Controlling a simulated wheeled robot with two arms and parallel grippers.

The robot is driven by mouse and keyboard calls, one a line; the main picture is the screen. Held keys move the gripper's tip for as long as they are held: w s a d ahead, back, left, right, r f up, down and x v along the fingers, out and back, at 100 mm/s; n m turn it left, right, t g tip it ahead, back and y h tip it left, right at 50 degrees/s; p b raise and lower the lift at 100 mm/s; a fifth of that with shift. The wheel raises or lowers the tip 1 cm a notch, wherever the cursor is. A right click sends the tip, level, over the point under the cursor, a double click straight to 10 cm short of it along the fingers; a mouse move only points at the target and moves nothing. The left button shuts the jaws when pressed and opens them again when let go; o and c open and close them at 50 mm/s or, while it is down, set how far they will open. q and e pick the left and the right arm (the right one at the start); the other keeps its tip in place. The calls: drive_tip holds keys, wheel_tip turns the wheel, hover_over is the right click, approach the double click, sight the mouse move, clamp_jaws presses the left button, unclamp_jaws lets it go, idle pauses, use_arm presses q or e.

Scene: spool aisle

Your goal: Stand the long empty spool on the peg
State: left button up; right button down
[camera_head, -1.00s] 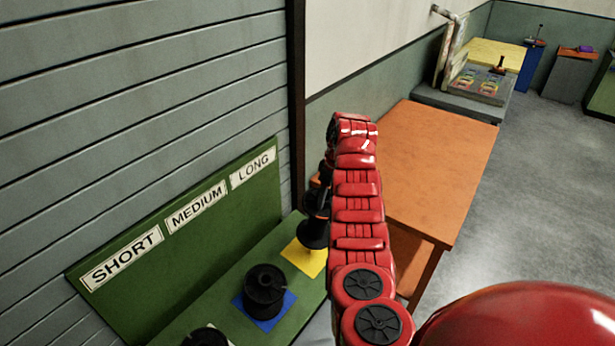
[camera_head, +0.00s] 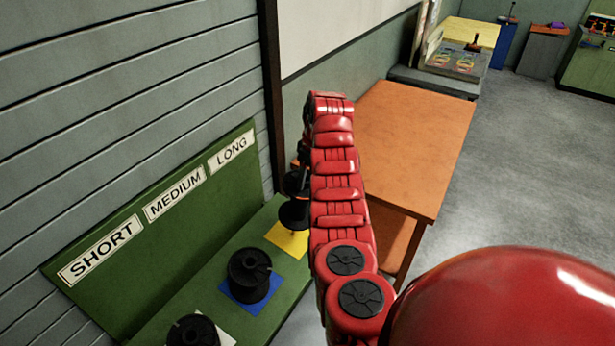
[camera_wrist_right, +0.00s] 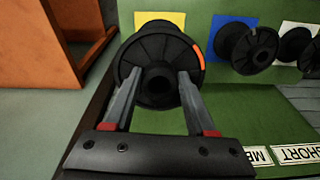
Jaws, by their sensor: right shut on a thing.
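The long spool (camera_head: 296,185) is black with an orange mark on its flange. It is partly hidden behind my red right arm in the head view and seen nearly end-on in the wrist view (camera_wrist_right: 160,48). My right gripper (camera_wrist_right: 155,78) is shut on it, one finger at each side of its hub. The spool is at the yellow square (camera_head: 287,240) below the LONG label (camera_head: 231,152). No peg shows there, and I cannot tell whether the spool touches the square. My left gripper is not in view.
A black spool (camera_head: 249,273) stands on the blue square, and another (camera_head: 193,330) on the white one. The green sign board (camera_head: 150,235) stands behind them against the wall. An orange table (camera_head: 410,140) is right of my arm, with open floor beyond.

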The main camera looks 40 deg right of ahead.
drive_tip(key=shift+w+a+f+b, duration=0.15)
drive_tip(key=shift+f+b, duration=0.15)
drive_tip(key=shift+f, duration=0.35)
drive_tip(key=shift+w+d+f+b, duration=0.15)
drive_tip(key=shift+f+b, duration=0.15)
drive_tip(key=shift+f, duration=0.4)
drive_tip(key=shift+w+a+f+b, duration=0.15)
drive_tip(key=shift+f+b, duration=0.15)
drive_tip(key=shift+f, duration=0.35)
drive_tip(key=shift+f, duration=0.1)
drive_tip(key=shift+b, duration=0.45)
drive_tip(key=shift+b, duration=0.6)
drive_tip(key=shift+b, duration=0.45)
